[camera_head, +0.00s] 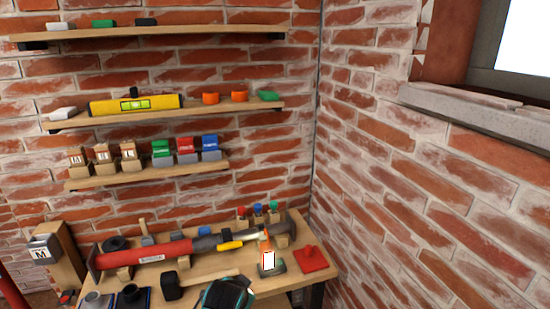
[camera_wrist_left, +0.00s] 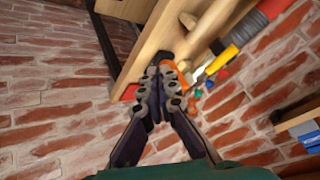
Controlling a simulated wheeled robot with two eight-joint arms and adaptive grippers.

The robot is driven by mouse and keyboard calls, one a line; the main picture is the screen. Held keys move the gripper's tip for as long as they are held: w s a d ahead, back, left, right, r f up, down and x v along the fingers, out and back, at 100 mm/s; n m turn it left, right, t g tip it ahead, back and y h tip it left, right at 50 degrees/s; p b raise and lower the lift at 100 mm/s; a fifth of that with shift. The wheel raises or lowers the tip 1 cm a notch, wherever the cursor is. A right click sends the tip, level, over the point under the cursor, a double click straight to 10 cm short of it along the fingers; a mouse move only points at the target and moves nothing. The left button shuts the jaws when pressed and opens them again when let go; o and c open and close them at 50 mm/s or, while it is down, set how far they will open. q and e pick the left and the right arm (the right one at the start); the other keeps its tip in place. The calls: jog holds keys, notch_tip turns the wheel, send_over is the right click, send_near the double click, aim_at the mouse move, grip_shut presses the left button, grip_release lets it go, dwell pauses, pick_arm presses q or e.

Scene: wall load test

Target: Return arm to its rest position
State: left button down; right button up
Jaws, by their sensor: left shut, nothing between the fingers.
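My left gripper (camera_wrist_left: 160,75) shows in the left wrist view, its dark fingers closed together and empty. Behind the fingertips is the wooden workbench (camera_wrist_left: 137,55), seen tilted. The fingertips overlap an orange thing (camera_wrist_left: 172,68) in the picture; I cannot tell whether they touch it. I cannot make out a left arm coming in from the left in the head view. My right gripper is in neither view.
The workbench (camera_head: 203,274) holds a long red-handled hammer (camera_head: 145,252), a red block (camera_head: 311,258) and a teal and black thing (camera_head: 228,294) at the bottom edge. Three shelves hang above, one bearing a yellow level (camera_head: 135,104). A brick wall and window ledge stand right.

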pick_arm(q)
jog(key=s+a+n, duration=0.3)
jog(key=s+a, duration=0.1)
jog(key=s, duration=0.5)
jog(key=s+a+n+g, duration=0.1)
jog(key=s+a+n, duration=0.2)
jog(key=s, duration=0.6)
jog(key=shift+s+a, duration=0.3)
jog(key=shift+a, duration=0.75)
